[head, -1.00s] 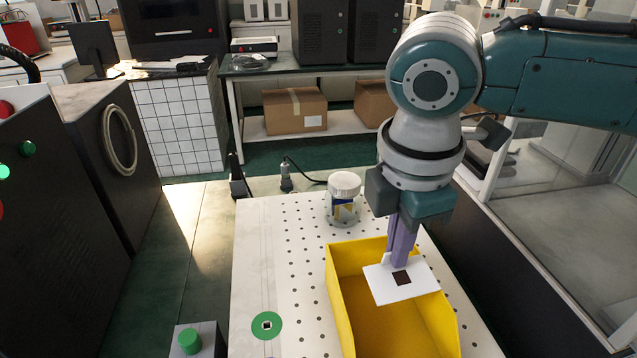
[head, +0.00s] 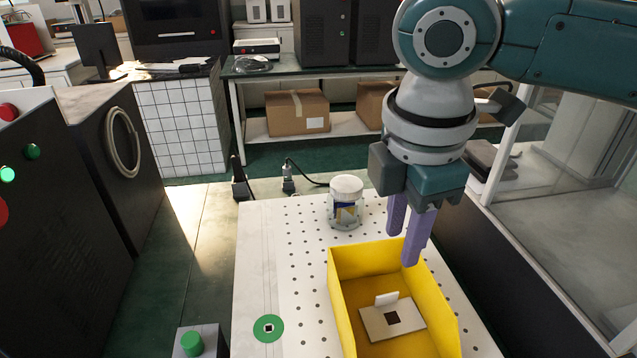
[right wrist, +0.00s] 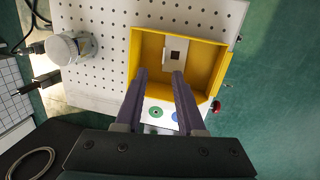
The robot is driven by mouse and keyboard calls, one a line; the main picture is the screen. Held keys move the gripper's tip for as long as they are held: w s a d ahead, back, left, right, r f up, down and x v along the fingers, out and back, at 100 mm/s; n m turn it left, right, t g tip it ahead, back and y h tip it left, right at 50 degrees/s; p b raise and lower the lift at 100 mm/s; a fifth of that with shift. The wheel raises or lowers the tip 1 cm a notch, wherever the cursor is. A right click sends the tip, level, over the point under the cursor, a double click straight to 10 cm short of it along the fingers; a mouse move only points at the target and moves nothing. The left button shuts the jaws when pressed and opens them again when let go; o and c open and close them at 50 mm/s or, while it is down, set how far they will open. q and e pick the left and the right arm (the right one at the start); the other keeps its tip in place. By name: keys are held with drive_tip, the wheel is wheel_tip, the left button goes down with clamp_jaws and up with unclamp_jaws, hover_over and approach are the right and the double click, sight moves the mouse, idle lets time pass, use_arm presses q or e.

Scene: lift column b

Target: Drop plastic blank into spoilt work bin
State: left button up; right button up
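The plastic blank (head: 407,318) is a flat white plate with a dark square and a small raised tab. It lies inside the yellow bin (head: 343,305), and it also shows in the right wrist view (right wrist: 174,57). My right gripper (head: 404,245) has its purple fingers apart and is empty. It is above the bin's back edge, clear of the blank. In the right wrist view the two fingers (right wrist: 160,80) are spread with a gap between them. My left gripper is in neither view.
The yellow bin stands on a white perforated table (head: 265,260). A lidded jar (head: 346,204) stands behind the bin, left of my gripper. A green ring marker (head: 268,328) is on the table's left part. A green button box (head: 192,343) is at the front left.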

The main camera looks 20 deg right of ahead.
wheel_tip(320, 180, up, 7)
drive_tip(key=shift+s+a+f, duration=0.2)
drive_tip(key=shift+s+a, duration=0.2)
drive_tip(key=s+a+f+y, duration=0.1)
drive_tip(key=a, duration=0.1)
drive_tip(key=s+a+f+m, duration=0.1)
drive_tip(key=s+a+f, duration=0.1)
drive_tip(key=a, duration=0.1)
drive_tip(key=s+a+f+y, duration=0.1)
drive_tip(key=a, duration=0.1)
drive_tip(key=shift+s+a+f+m+t+y, duration=0.15)
drive_tip(key=shift+a+f+m+t+y, duration=0.15)
drive_tip(key=shift+f+m, duration=0.1)
drive_tip(key=s+d+f+m+t+h, duration=0.1)
drive_tip(key=s+d+f+m, duration=0.15)
drive_tip(key=s+m, duration=0.35)
drive_tip(key=s+d+f+m+t, duration=0.1)
drive_tip(key=s+d+f+m, duration=0.15)
drive_tip(key=s+m, duration=0.35)
wheel_tip(320, 180, up, 38)
drive_tip(key=p, duration=3.8)
drive_tip(key=shift+d+r, duration=0.25)
drive_tip(key=shift+d, duration=0.05)
